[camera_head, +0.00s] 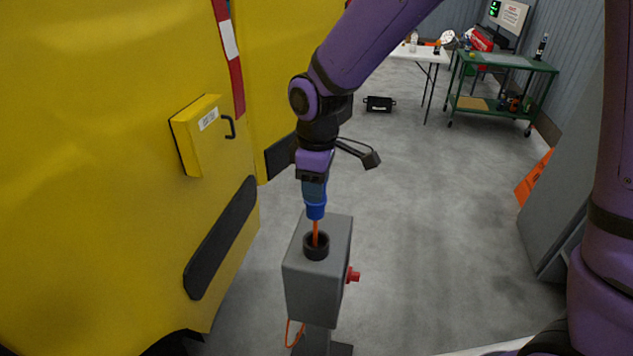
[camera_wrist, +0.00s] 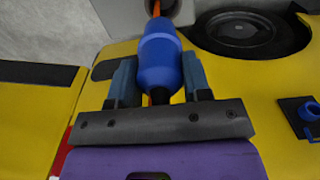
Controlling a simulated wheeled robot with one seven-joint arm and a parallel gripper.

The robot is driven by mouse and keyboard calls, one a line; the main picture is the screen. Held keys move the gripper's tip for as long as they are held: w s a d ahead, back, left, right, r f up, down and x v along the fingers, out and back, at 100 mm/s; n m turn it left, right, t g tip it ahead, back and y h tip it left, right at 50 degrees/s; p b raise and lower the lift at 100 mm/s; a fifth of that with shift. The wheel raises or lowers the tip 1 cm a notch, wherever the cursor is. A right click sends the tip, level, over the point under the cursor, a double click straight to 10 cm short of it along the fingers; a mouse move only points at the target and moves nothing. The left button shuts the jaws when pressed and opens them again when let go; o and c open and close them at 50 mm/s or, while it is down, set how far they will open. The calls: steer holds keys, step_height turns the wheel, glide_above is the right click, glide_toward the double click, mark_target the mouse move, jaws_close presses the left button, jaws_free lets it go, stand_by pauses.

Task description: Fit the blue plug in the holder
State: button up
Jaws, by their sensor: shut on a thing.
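The blue plug (camera_head: 316,211) hangs upright below my gripper (camera_head: 314,192). In the wrist view the blue plug (camera_wrist: 160,58) sits between the two fingers of my gripper (camera_wrist: 158,82), which is shut on it. An orange cable (camera_head: 315,231) runs from the plug's lower end down into the holder's black ring (camera_head: 316,252). The ring is on top of a grey box on a post. The plug is apart from the ring and above it. In the wrist view part of the holder (camera_wrist: 182,10) shows at the top edge. The inside of the ring is mostly hidden.
The grey box (camera_head: 315,290) has a red knob (camera_head: 353,274) on its right side. A yellow vehicle (camera_head: 100,200) stands close on the left, with a protruding yellow box (camera_head: 200,140). A green cart (camera_head: 500,85) is at the back right. The floor between is mostly clear.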

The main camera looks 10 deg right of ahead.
mark_target(316, 205)
steer(key=shift+s+r, duration=0.2)
steer(key=shift+s, duration=0.2)
steer(key=shift+f, duration=2.8)
steer(key=shift+f, duration=2.65)
steer(key=o, duration=1.1)
